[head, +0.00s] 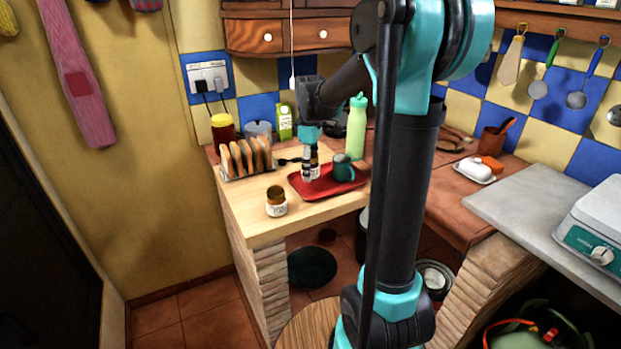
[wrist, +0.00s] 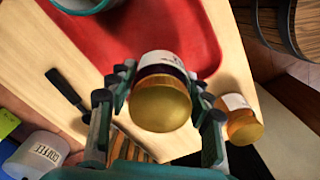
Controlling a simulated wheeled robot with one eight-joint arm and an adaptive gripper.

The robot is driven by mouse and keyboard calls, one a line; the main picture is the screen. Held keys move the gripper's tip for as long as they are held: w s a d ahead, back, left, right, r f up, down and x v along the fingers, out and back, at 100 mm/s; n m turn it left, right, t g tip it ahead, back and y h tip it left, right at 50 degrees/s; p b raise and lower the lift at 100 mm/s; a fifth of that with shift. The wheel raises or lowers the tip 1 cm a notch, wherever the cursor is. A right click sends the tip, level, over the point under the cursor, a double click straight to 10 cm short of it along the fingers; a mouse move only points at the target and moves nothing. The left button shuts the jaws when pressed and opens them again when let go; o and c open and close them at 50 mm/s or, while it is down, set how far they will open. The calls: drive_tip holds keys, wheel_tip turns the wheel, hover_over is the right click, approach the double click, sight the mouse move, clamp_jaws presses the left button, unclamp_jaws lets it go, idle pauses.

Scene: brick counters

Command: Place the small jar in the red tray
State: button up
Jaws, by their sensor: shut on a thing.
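My gripper (head: 310,174) is shut on a small jar with a gold lid, dark contents and a white label; the jar shows between the fingers in the wrist view (wrist: 162,98). In the head view the fingers mostly hide it. The gripper is over the left part of the red tray (head: 325,190). I cannot tell whether the jar touches the tray. The tray also fills the upper middle of the wrist view (wrist: 120,40). A second jar with an amber top and white label (head: 276,202) stands on the bare wood left of the tray; it also shows in the wrist view (wrist: 238,120).
A teal mug (head: 343,168) stands on the tray, right of my gripper. A toast rack (head: 245,158), a red-brown jar with a yellow lid (head: 223,130) and a green bottle (head: 356,130) stand nearby. The wooden counter's front edge is close to the tray.

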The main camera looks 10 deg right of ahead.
drive_tip(key=shift+f, duration=1.8)
drive_tip(key=shift+f, duration=0.1)
drive_tip(key=o, duration=1.5)
drive_tip(key=shift+c, duration=0.2)
wheel_tip(320, 180, up, 12)
drive_tip(key=shift+f, duration=0.1)
drive_tip(key=s+d+f+m, duration=0.1)
drive_tip(key=s+f+m, duration=0.1)
drive_tip(key=s+f, duration=0.1)
drive_tip(key=s+d+f+m+t, duration=0.1)
drive_tip(key=s+f+m, duration=0.1)
drive_tip(key=s+f, duration=0.2)
drive_tip(key=s+d+f+m+t, duration=0.1)
drive_tip(key=s+f+m, duration=0.1)
drive_tip(key=s+f, duration=0.1)
drive_tip(key=shift+s+f+m, duration=0.25)
drive_tip(key=shift+s+m, duration=0.05)
drive_tip(key=shift+s, duration=0.25)
drive_tip(key=s+d+f+m+t, duration=0.1)
drive_tip(key=s+f+m+t, duration=0.1)
drive_tip(key=s+f+m, duration=0.4)
drive_tip(key=s+f, duration=0.3)
drive_tip(key=s, duration=0.1)
drive_tip(key=shift+s+d, duration=0.25)
drive_tip(key=shift+s, duration=0.1)
